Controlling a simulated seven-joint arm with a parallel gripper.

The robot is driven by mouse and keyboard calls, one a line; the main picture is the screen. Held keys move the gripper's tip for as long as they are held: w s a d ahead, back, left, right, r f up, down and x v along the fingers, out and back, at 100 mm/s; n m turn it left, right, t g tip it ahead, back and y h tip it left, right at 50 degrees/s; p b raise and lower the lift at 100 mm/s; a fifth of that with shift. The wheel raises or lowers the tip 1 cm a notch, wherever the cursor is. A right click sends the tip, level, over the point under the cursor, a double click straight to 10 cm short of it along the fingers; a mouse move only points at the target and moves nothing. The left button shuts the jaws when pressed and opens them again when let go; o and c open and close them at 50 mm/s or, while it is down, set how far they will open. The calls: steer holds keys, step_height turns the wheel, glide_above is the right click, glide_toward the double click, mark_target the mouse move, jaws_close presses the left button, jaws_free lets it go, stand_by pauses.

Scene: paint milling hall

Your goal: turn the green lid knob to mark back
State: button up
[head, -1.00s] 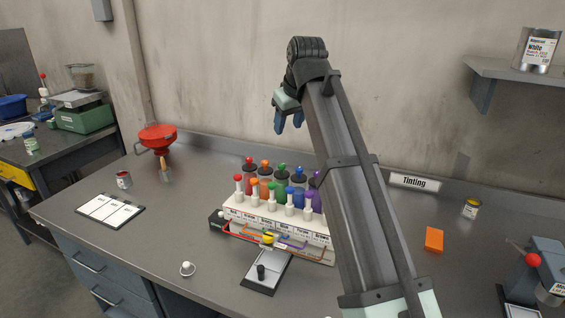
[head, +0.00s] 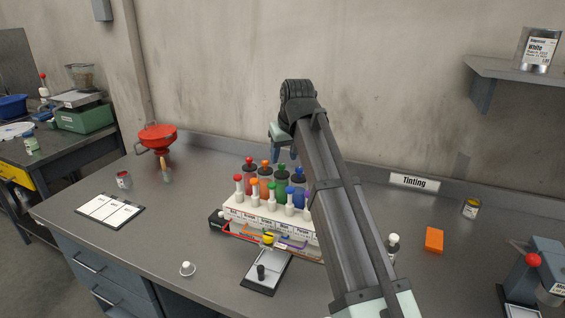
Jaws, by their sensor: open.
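The green lid knob (head: 282,167) sits on the dark lid of the green colorant canister (head: 283,186), in the back row of the tinting dispenser (head: 270,229). The marks around the lid are too small to read. My gripper (head: 284,153) points down just above the green knob in the head view, with its blue fingers apart and nothing seen between them. I cannot tell how much height or depth separates them. My arm hides the right end of the dispenser.
Red (head: 249,160), orange (head: 265,163) and blue (head: 299,172) lid knobs stand close beside the green one. White pumps with coloured balls (head: 272,189) stand in front. A scale (head: 266,271) lies before the dispenser. An orange block (head: 434,240) lies right.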

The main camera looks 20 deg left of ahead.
mark_target(282, 164)
steer(key=shift+x, duration=1.9)
steer(key=shift+c, duration=0.3)
jaws_close()
